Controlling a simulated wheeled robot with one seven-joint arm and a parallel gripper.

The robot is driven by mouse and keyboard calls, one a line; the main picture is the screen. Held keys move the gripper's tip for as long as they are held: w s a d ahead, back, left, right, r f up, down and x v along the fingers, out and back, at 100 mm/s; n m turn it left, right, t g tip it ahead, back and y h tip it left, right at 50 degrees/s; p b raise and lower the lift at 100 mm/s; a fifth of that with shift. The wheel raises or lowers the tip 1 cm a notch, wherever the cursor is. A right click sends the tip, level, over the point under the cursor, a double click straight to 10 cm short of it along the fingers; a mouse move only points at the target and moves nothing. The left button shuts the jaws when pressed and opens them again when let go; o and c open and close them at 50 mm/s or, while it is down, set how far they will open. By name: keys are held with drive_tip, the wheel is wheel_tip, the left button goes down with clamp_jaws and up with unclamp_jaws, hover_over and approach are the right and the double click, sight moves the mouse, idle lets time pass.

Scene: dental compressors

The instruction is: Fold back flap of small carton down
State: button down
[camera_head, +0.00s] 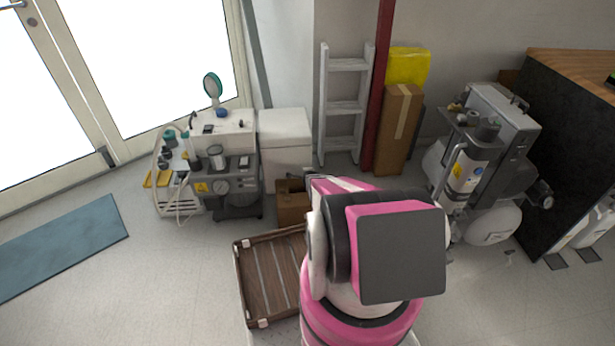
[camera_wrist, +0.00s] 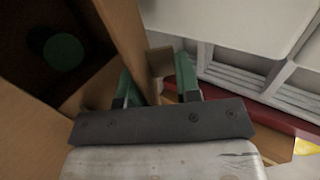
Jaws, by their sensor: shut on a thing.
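The small carton (camera_head: 292,202) stands on the floor in front of the white cabinet, partly hidden behind my arm in the head view. In the wrist view its brown cardboard (camera_wrist: 125,35) fills the upper left, with a dark open inside holding a round green thing (camera_wrist: 63,52). My gripper (camera_wrist: 156,82) has green fingertips on either side of a cardboard panel and is shut on it. I take this panel for the carton's back flap; its fold line is not clear. A short piece of cardboard (camera_wrist: 160,61) shows beside the right finger.
A white cabinet (camera_head: 286,137) stands close behind the carton. A slatted wooden crate (camera_head: 241,281) lies in front of it. A compressor cart (camera_head: 228,184) stands to the left. A white ladder (camera_head: 344,108), red post (camera_head: 381,90) and tall carton (camera_head: 398,130) stand behind right.

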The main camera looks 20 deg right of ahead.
drive_tip(key=shift+f, duration=0.1)
drive_tip(key=c, duration=0.9)
unclamp_jaws()
drive_tip(key=shift+s, duration=0.1)
drive_tip(key=v, duration=1)
drive_tip(key=shift+s+a+r, duration=0.1)
drive_tip(key=shift+s+r, duration=0.15)
